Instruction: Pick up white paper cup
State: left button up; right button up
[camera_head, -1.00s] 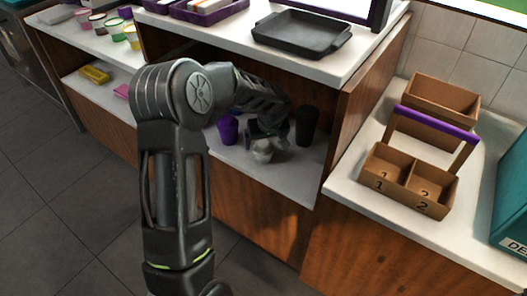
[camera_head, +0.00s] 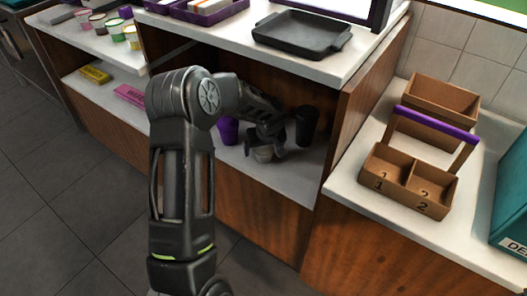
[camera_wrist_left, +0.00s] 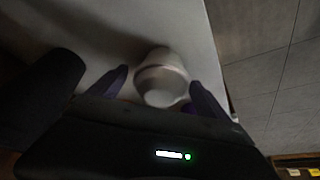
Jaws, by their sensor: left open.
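A small white paper cup (camera_head: 263,154) stands on the lower shelf (camera_head: 290,180) of the wooden counter, partly hidden by my left gripper (camera_head: 265,145). In the left wrist view the white cup (camera_wrist_left: 161,78) appears blurred between the two fingers of my left gripper (camera_wrist_left: 160,92). The fingers are apart, one on each side of the cup, with a visible gap at the left finger. My right gripper is not in view.
A purple cup (camera_head: 228,130) stands left of the gripper and a black cup (camera_head: 307,125) close to its right. The countertop with a black tray (camera_head: 301,34) overhangs the shelf. A cardboard carrier (camera_head: 410,180) stands on the right counter.

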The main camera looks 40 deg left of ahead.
pick_arm(q)
jog(key=c, duration=1.6)
jog(key=shift+r, duration=0.1)
jog(key=shift+s+r, duration=0.2)
jog(key=shift+r, duration=0.35)
notch_tip(320, 180, up, 6)
jog(key=shift+s, duration=0.1)
jog(key=s, duration=0.6)
jog(key=s+b, duration=0.1)
jog(key=s, duration=0.6)
jog(key=s+b, duration=0.1)
jog(key=s, duration=0.5)
jog(key=shift+s+d+f, duration=0.15)
jog(key=shift+s+d, duration=0.05)
jog(key=shift+d, duration=0.05)
